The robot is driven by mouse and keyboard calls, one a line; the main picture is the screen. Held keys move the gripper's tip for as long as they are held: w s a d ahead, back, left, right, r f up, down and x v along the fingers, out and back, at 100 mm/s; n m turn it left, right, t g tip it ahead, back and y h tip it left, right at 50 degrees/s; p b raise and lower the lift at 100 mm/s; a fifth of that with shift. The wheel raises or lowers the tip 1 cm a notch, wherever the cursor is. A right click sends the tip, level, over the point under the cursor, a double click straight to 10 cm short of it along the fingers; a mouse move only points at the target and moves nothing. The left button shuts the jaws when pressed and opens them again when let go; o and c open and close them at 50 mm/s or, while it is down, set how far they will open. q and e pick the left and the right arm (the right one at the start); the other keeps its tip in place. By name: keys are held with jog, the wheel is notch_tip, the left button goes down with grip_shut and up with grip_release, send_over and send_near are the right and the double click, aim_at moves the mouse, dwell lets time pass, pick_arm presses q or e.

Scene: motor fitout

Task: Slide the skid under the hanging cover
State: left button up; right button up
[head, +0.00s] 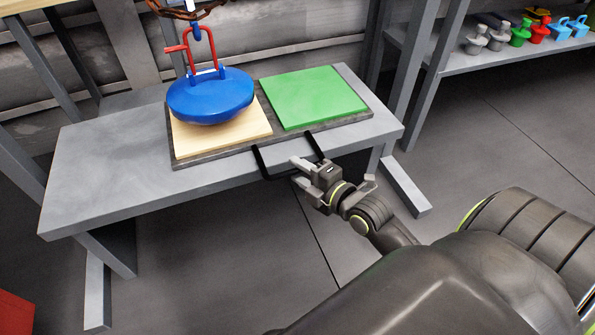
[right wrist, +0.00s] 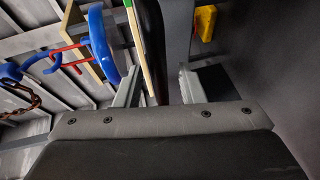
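The skid (head: 215,155) is a dark flat board on the grey bench, with a pale wooden pad on its left, a green pad (head: 313,97) on its right and a black handle (head: 262,163) at its front edge. The round blue cover (head: 210,97) hangs from a hook and chain over the wooden pad; whether it touches the pad is unclear. My right gripper (head: 301,172) is open at the handle. In the right wrist view a dark bar, seemingly the handle (right wrist: 152,45), appears between its spread fingers; the blue cover (right wrist: 101,38) is beside it. My left gripper is out of view.
The grey bench (head: 100,170) is bare to the left of the skid. A red shackle (head: 203,60) stands on the cover, below the chain. A shelf (head: 480,65) with several coloured parts is at the back right. A red object (head: 15,312) is at the lower left.

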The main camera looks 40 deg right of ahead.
jog(key=shift+w+a+f, duration=0.1)
jog(key=shift+w, duration=0.45)
grip_shut()
